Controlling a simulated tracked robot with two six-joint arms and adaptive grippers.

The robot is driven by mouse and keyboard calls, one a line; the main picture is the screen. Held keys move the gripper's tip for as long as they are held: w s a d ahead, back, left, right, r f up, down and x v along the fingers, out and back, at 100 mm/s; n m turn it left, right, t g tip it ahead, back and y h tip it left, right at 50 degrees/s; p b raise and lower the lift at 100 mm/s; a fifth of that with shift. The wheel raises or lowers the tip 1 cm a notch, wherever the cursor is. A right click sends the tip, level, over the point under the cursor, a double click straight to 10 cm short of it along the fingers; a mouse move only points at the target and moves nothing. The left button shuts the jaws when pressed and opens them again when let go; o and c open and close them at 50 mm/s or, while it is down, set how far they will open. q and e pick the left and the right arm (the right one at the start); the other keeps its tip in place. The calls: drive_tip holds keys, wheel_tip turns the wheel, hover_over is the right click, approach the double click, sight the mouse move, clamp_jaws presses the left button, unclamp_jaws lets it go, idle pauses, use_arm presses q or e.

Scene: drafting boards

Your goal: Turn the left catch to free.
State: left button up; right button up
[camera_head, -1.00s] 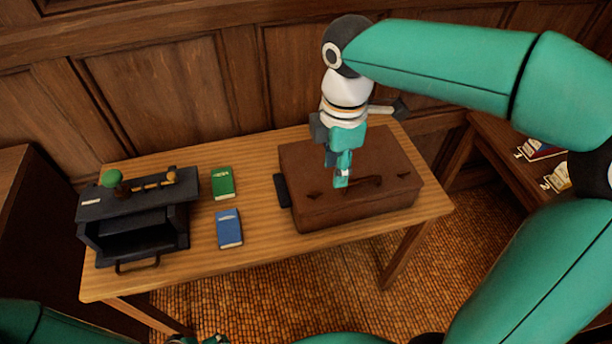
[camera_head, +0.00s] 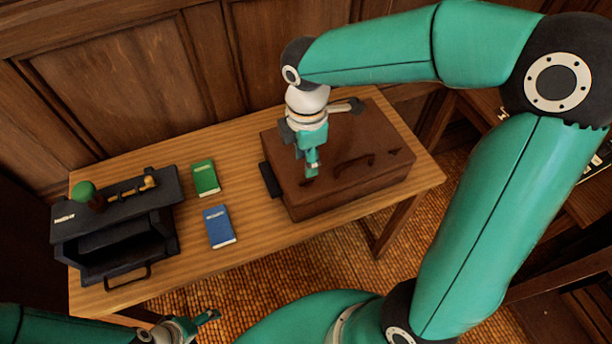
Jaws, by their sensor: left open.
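A brown case (camera_head: 335,193) lies on the wooden table, with a dark handle (camera_head: 355,165) and small dark catches on its top. The left catch (camera_head: 307,182) is at the tips of my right gripper, which partly hides it; I cannot tell how it is turned. The right catch (camera_head: 395,152) is clear to view. My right gripper (camera_head: 312,168) points down over the left catch. Its fingers overlap, so I cannot tell whether they are shut or touch it. My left gripper (camera_head: 212,317) is open and empty at the bottom, in front of the table.
A dark tab (camera_head: 270,180) sticks out at the case's left side.

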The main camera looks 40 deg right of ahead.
sight(307, 180)
wheel_tip(307, 180, down, 8)
drive_tip(key=shift+r, duration=0.25)
clamp_jaws()
